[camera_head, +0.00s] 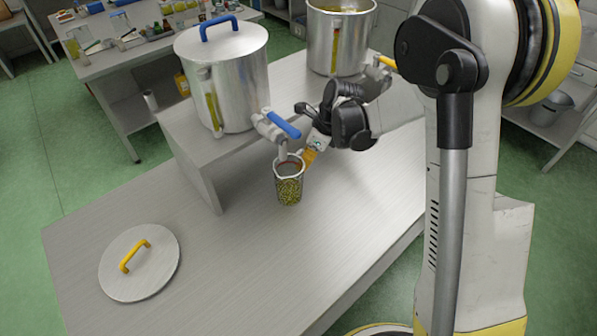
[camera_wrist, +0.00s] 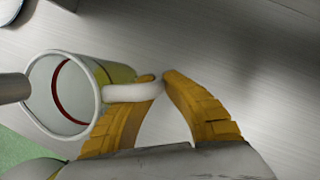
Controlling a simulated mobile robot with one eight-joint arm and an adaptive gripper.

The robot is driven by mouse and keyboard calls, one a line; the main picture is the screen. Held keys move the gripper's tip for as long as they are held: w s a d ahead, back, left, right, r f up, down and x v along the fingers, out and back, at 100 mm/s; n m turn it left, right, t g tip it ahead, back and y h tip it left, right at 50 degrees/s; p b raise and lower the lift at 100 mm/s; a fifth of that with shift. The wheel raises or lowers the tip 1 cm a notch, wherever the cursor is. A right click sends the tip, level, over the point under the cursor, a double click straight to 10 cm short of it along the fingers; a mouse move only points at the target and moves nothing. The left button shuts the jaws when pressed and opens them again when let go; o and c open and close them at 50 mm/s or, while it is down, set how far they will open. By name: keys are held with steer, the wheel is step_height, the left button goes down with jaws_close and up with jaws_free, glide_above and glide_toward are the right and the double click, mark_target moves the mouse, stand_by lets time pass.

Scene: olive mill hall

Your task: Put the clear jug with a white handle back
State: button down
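The clear jug (camera_head: 289,190) stands upright under the tap of the near steel pot, at the end of the raised shelf. Yellow-green shows through its lower wall. In the wrist view the jug (camera_wrist: 62,62) is at the left, with its white handle (camera_wrist: 125,93) pointing right and a dark red line inside its rim. My gripper (camera_wrist: 162,80) has its yellow fingertips close together around the handle's outer end. It also shows in the head view (camera_head: 309,156), right of the jug. I cannot tell whether the jug's base touches the table.
The near pot (camera_head: 228,85) has a blue-handled lid and a tap with a blue lever (camera_head: 284,125). A second pot (camera_head: 340,42) stands behind. A lid with a yellow handle (camera_head: 140,264) lies on the lower table (camera_head: 225,270). The table's front middle is clear.

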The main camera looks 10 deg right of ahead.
mark_target(299, 171)
steer(key=shift+w+a, duration=0.15)
steer(key=shift+a, duration=0.3)
steer(key=shift+a+f, duration=0.2)
steer(key=shift+f, duration=0.05)
steer(key=shift+f+b, duration=0.7)
steer(key=shift+f, duration=0.8)
steer(key=shift+f, duration=0.2)
steer(key=c, duration=1.6)
jaws_free()
steer(key=shift+r, duration=0.1)
